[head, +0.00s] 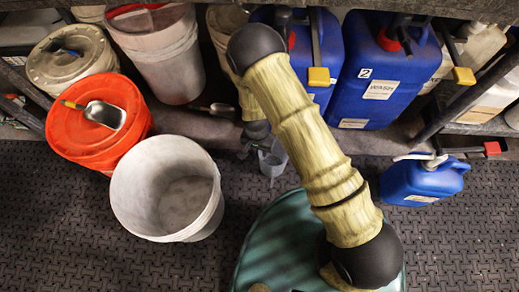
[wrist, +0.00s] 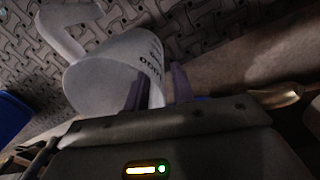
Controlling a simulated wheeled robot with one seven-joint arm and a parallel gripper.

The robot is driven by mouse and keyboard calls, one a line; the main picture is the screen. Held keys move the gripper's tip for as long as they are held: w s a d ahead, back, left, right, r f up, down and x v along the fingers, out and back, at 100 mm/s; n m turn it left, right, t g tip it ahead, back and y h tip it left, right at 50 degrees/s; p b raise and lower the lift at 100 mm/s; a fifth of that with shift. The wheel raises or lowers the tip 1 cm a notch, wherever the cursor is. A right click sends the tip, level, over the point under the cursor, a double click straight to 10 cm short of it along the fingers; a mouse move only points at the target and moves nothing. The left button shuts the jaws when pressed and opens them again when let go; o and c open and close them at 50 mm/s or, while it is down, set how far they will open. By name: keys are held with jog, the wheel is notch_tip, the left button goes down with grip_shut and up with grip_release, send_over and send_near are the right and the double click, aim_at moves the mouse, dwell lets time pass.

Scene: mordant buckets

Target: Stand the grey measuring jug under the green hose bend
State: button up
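The grey measuring jug (head: 272,158) is a small pale vessel just below and right of my gripper (head: 256,132), near the shelf's front edge. In the wrist view the jug (wrist: 98,88) looks large, with dark print on its side and a handle at the upper left. My gripper (wrist: 158,88) has its two purple fingers apart. The left finger overlaps the jug's side and the right finger is just past its edge. I cannot make out a green hose bend in either view.
An empty white bucket (head: 131,196) and an orange-lidded bucket (head: 76,155) with a metal scoop (head: 104,114) stand left. Blue canisters (head: 385,85) fill the shelf behind, with yellow-ended taps (head: 318,76). A small blue canister (head: 410,183) stands right. Dark matting (head: 462,235) is clear at lower right.

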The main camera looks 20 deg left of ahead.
notch_tip(320, 180, up, 12)
jog(key=p, duration=0.7)
jog(key=shift+a+f, duration=0.15)
jog(key=shift+a, duration=0.15)
dwell(1.1)
